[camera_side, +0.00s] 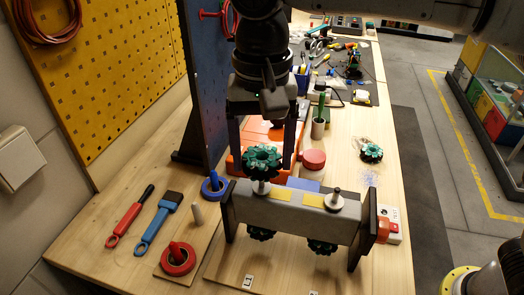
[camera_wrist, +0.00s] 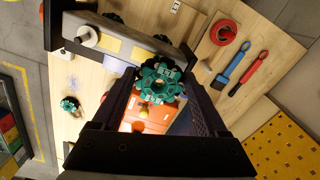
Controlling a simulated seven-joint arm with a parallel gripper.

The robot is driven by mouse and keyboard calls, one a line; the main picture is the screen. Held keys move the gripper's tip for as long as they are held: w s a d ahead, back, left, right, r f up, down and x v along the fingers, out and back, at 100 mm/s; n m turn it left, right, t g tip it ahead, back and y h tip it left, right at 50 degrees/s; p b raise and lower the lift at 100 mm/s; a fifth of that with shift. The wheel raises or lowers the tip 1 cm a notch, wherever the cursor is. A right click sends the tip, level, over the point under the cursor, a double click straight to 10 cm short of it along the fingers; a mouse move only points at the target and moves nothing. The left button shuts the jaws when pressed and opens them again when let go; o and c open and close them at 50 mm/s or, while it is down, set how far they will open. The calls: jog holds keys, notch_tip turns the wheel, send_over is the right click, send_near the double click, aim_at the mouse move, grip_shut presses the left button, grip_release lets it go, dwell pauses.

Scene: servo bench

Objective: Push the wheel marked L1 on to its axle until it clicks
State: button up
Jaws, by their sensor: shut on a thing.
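My gripper (camera_side: 262,164) is shut on a dark green toothed wheel (camera_side: 262,157), held flat between its two fingers. In the wrist view the wheel (camera_wrist: 157,80) shows white labels that may read L1; I cannot read them surely. In the side view the wheel is just above a pale axle (camera_side: 261,187) on the left part of a grey beam (camera_side: 290,207). I cannot tell whether wheel and axle touch. A second axle (camera_side: 336,197) with a pale washer stands on the right part, without a wheel. Two more green wheels (camera_side: 261,234) (camera_side: 321,247) sit under the beam.
A loose green wheel (camera_side: 371,153) lies on the bench at right. A red round pot (camera_side: 313,159) and an orange box (camera_side: 244,134) stand behind the beam. A blue ring holder (camera_side: 214,187), a red one (camera_side: 178,259) and two handled tools (camera_side: 157,221) lie left.

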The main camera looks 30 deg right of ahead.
aim_at(262, 161)
jog(key=shift+f, duration=0.15)
jog(key=shift+f, duration=0.85)
jog(key=shift+f, duration=0.3)
dwell(0.4)
jog(key=shift+f, duration=0.5)
jog(key=shift+f, duration=0.45)
dwell(0.6)
jog(key=o, duration=1.5)
jog(key=shift+c, duration=0.2)
jog(key=shift+r, duration=0.15)
